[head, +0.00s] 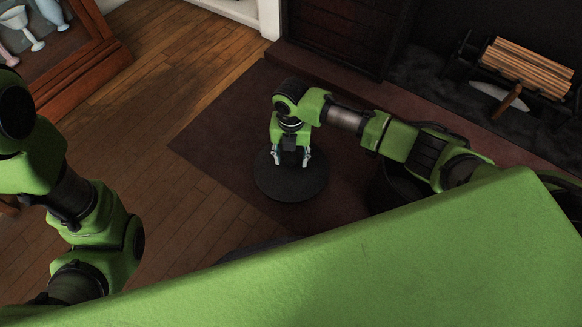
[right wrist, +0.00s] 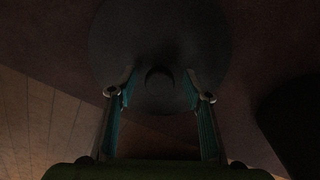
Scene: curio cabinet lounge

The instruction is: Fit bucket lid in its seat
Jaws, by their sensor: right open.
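The bucket lid (head: 290,186) is a dark round disc lying flat on the dark red floor area. In the right wrist view it shows from above, with a round knob (right wrist: 159,80) at its middle. My right gripper (head: 291,158) points down over the lid and is open. In the right wrist view its fingertips stand on either side of the knob, apart from it. A dark rounded shape (head: 384,192), perhaps the bucket, is partly hidden under my right arm; its seat cannot be made out. My left arm shows at the left, but its gripper is out of view.
A fireplace log rack (head: 524,68) stands at the upper right. A wooden cabinet (head: 84,72) with pale vessels is at the upper left. The wooden floor (head: 185,115) left of the lid is clear. My green body covers the lower right.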

